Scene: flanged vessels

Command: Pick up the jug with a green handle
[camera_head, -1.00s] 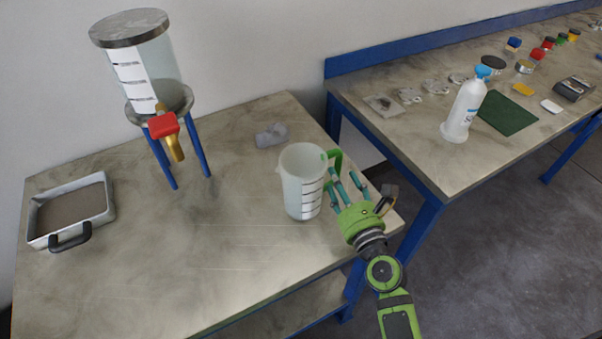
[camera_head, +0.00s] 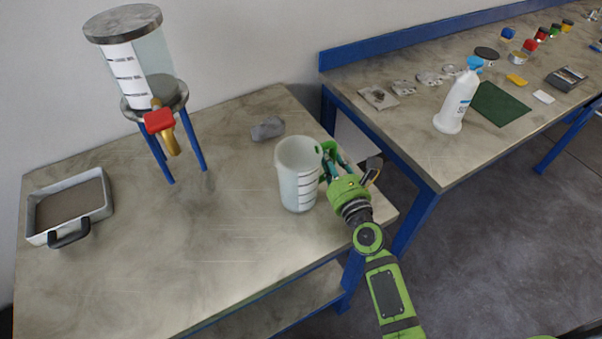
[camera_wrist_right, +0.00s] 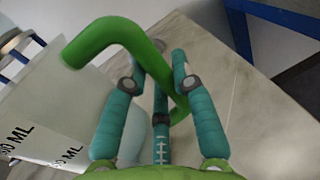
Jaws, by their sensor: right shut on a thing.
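The jug (camera_head: 297,178) is a clear, tall vessel with black graduation marks and a green handle. It stands upright near the right end of the left table. My right gripper (camera_head: 333,168) is at its right side, shut on the handle and hiding much of it. In the right wrist view the green handle (camera_wrist_right: 112,36) runs between the teal fingers of the gripper (camera_wrist_right: 160,88), and the jug's marked wall (camera_wrist_right: 60,115) shows at left. My left gripper is not in view.
A tank on blue legs (camera_head: 140,75) with a red-handled tap (camera_head: 159,121) stands at the back left. A metal tray (camera_head: 70,205) lies at the left. A grey object (camera_head: 267,128) lies behind the jug. A white bottle (camera_head: 457,100) stands on the right table. The left table's middle is clear.

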